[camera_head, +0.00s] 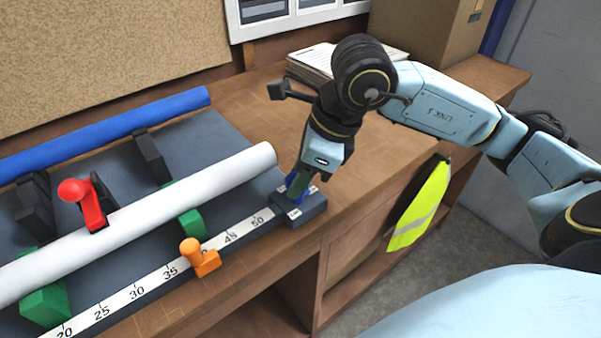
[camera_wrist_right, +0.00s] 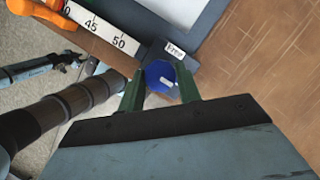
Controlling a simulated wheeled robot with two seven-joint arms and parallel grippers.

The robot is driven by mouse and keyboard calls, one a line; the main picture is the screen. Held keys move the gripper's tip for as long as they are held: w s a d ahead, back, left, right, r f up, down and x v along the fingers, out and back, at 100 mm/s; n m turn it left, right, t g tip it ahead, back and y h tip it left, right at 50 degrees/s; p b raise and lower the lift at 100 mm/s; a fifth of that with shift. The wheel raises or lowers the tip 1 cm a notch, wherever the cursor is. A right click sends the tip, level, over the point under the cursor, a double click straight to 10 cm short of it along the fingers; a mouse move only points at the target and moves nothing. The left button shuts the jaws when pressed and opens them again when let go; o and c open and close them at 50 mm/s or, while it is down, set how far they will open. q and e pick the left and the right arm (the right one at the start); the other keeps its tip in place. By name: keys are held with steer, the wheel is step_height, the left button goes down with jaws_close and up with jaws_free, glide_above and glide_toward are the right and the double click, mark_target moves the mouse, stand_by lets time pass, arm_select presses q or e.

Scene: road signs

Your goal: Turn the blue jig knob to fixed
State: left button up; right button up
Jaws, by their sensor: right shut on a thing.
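The blue jig knob (camera_wrist_right: 158,72) is a round blue disc with a small white mark, on a dark block (camera_head: 312,207) at the right end of the ruler. In the head view, little of the blue knob (camera_head: 291,180) shows below my right gripper (camera_head: 299,186). In the wrist view, the green fingers of my right gripper (camera_wrist_right: 160,92) are shut on the knob, one on each side. A white label reading "Free" (camera_wrist_right: 174,49) is on the block beside the knob. Other labels on the block are too small to read. My left gripper is not in view.
The ruler (camera_head: 150,283) runs left from the block, with an orange stop (camera_head: 200,258) on it. A white roll (camera_head: 140,222), a red-handled clamp (camera_head: 88,205) and a blue roll (camera_head: 110,130) lie behind. A yellow vest (camera_head: 419,207) hangs at the bench front. Bench right of the block is clear.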

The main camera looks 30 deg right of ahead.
steer(key=o, duration=1)
steer(key=shift+r, duration=0.1)
steer(key=p+v, duration=0.1)
steer(key=v, duration=1.2)
steer(key=shift+r, duration=0.15)
